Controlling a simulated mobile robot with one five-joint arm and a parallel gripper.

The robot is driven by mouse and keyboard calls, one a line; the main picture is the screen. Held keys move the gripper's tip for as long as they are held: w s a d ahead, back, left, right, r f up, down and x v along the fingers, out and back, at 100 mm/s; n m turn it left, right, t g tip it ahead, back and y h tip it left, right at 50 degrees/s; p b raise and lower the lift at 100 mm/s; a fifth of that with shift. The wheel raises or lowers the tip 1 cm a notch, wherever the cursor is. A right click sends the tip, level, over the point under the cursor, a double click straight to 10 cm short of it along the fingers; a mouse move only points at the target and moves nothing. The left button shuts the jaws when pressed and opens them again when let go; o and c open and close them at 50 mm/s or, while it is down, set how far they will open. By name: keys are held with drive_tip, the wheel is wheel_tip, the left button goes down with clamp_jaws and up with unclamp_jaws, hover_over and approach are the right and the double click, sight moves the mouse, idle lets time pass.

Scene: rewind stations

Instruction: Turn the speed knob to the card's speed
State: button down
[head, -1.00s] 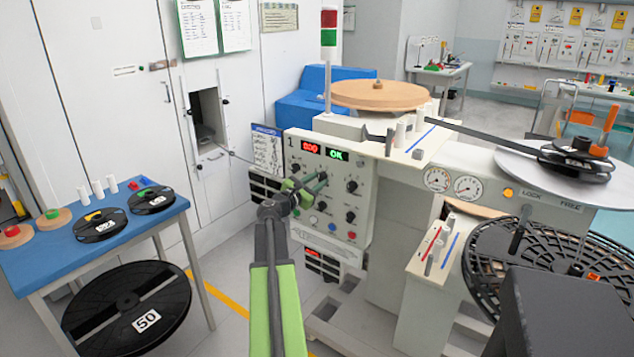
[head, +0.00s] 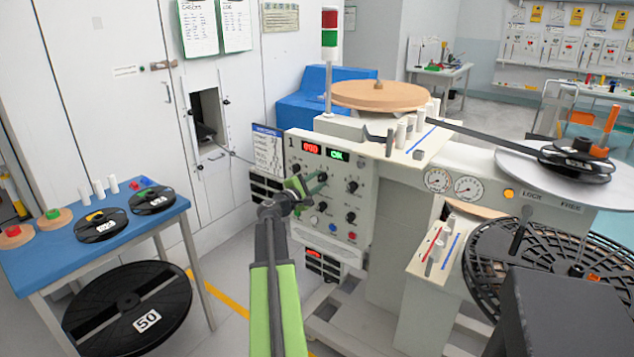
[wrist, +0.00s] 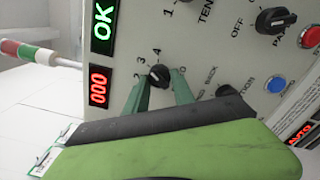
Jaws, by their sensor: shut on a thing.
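The control panel (head: 338,226) of the machine marked 1 faces me. A small black knob (wrist: 159,75) with 2, 3, 4 and 0 around it sits between my gripper's green fingers (wrist: 161,83) in the wrist view. My gripper is shut on this knob; it also shows at the panel in the head view (head: 309,186). The wrist view shows the knob's pale mark near the 4, though its exact aim is unclear. A blue-topped card (head: 267,152) hangs left of the panel, its text too small to read. The red display (wrist: 98,87) reads 000.
A green OK display (wrist: 102,26) is lit. Other black knobs (head: 352,187) and blue and red buttons are close by on the panel. A blue table (head: 60,262) with reels stands at left. A large black reel (head: 548,250) is at right.

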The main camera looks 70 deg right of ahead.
drive_tip(key=m, duration=0.3)
drive_tip(key=shift+r+m, duration=0.1)
drive_tip(key=shift+m, duration=2)
drive_tip(key=c, duration=1.1)
unclamp_jaws()
drive_tip(key=shift+o, duration=0.2)
drive_tip(key=v, duration=1.7)
drive_tip(key=shift+a, duration=0.25)
